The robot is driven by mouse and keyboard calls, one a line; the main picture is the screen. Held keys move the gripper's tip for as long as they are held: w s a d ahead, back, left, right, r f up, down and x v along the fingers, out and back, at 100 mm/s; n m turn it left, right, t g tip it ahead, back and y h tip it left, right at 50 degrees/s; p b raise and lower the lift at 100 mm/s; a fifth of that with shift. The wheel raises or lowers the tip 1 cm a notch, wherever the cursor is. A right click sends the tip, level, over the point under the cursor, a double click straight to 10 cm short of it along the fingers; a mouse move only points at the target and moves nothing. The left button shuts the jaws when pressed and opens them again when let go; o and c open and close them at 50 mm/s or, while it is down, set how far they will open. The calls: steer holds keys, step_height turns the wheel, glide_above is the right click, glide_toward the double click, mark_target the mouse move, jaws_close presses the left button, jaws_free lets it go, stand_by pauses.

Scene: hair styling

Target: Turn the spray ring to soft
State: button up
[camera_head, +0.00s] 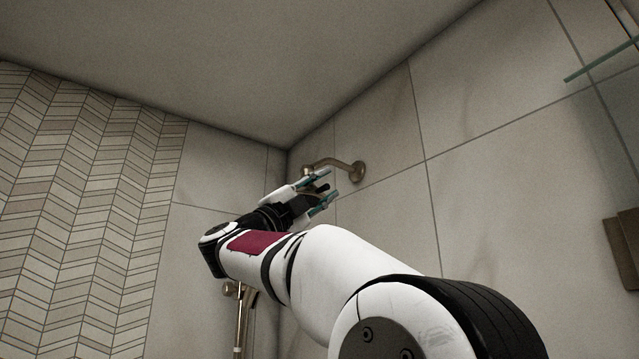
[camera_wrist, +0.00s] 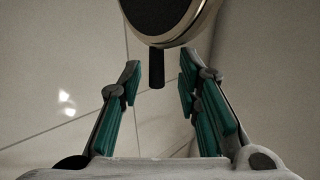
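The shower head (camera_wrist: 165,14) shows at the top of the wrist view as a dark round face with a brass rim. A short black tab (camera_wrist: 156,68) hangs from its lower edge; it is probably the spray ring's lever. My gripper (camera_wrist: 159,72) is open, with teal-padded fingers on either side of the tab and visible gaps to both. No contact shows. In the head view, my gripper (camera_head: 325,187) is just below the brass shower arm (camera_head: 345,168), and the shower head is mostly hidden behind it. No setting marks can be read.
Tiled walls meet in a corner behind the shower arm, under a plain ceiling. A hand-shower rail (camera_head: 240,320) stands on the wall below my arm. A glass shelf (camera_head: 600,62) and a brown fixture (camera_head: 624,245) are at the right.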

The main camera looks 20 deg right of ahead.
steer(key=v, duration=1.1)
steer(key=shift+a, duration=0.35)
